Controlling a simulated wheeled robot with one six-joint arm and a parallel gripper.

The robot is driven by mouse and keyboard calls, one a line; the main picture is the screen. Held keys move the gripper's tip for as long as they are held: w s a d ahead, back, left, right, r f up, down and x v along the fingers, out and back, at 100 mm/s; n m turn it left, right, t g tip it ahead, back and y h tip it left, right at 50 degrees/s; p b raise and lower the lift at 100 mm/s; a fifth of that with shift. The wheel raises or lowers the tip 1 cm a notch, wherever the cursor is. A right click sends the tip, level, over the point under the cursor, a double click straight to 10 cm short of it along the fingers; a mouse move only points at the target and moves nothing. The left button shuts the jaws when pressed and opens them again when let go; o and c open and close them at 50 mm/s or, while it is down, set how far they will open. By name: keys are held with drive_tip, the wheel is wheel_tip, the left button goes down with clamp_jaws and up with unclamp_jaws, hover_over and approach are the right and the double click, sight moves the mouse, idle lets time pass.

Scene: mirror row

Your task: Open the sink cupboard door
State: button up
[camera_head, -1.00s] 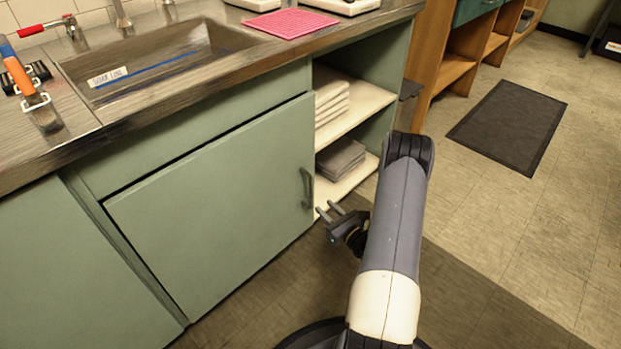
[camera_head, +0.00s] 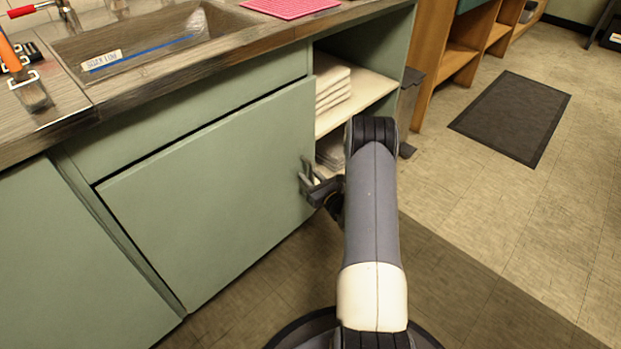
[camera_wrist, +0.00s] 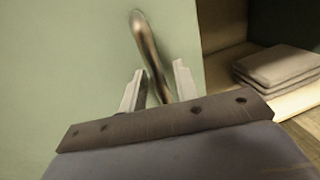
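The sink cupboard door (camera_head: 205,200) is a flat green panel below the sink and looks closed. Its handle (camera_wrist: 151,50) is a dark metal bar near the door's right edge, upright and slightly tilted in the wrist view. My gripper (camera_head: 307,172) is at the handle in the head view. In the wrist view the two fingers of my gripper (camera_wrist: 157,80) are apart, one on each side of the handle's lower part. A gap shows between the handle and each finger. In the head view the gripper covers most of the handle.
Open shelves (camera_head: 360,103) with folded white cloths (camera_head: 332,84) stand right of the door. The worktop edge (camera_head: 200,82) overhangs the door. A dark mat (camera_head: 512,117) lies on the floor at right.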

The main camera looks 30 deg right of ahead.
clamp_jaws()
drive_tip(key=shift+s, duration=0.1)
idle(0.5)
